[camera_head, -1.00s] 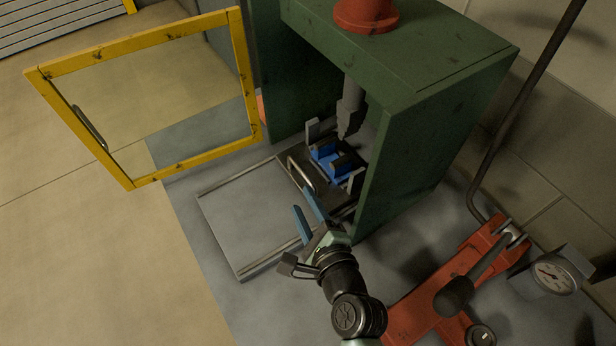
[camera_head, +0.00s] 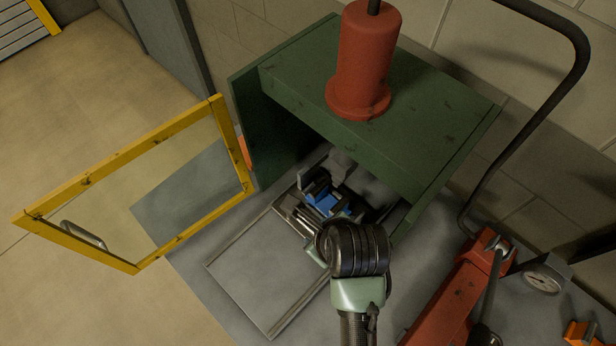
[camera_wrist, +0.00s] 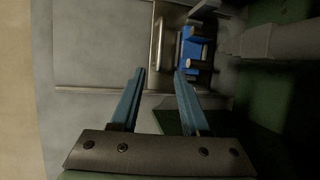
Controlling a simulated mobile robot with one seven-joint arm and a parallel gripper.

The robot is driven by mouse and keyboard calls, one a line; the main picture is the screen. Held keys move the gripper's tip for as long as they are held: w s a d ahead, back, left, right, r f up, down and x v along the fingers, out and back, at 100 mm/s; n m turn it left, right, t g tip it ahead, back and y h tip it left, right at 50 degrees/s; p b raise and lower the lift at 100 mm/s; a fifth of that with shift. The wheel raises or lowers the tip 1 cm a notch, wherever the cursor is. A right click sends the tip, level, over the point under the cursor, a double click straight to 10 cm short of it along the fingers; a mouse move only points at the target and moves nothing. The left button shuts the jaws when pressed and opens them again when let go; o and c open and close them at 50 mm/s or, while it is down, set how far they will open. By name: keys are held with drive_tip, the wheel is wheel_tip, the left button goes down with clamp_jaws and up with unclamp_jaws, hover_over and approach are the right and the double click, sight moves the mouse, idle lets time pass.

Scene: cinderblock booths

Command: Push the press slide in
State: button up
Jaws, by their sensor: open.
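The press slide (camera_head: 292,212) is a dark metal plate with a bar handle at its front and a blue fixture (camera_head: 324,202) on top. It sits at the mouth of the green press frame (camera_head: 345,120), at the back of a flat grey railed bed (camera_head: 265,267). In the wrist view the handle (camera_wrist: 157,42) and blue fixture (camera_wrist: 191,48) lie just beyond my fingertips. My gripper (camera_wrist: 159,73) is open, with two blue fingers and nothing between them. The handle appears slightly ahead of the gap; contact cannot be told. In the head view my wrist hides most of the gripper.
A yellow-framed clear door (camera_head: 140,180) stands open at the left. A red cylinder (camera_head: 363,62) tops the press. A red pump (camera_head: 458,290) with a lever and gauge (camera_head: 545,275) is at the right. The front of the bed is clear.

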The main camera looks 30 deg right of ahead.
sight(308, 228)
drive_tip(key=p+x, duration=0.1)
drive_tip(key=x, duration=0.9)
drive_tip(key=shift+w+f, duration=0.1)
drive_tip(key=shift+w, duration=0.05)
drive_tip(key=shift+c, duration=0.3)
clamp_jaws()
idle(0.8)
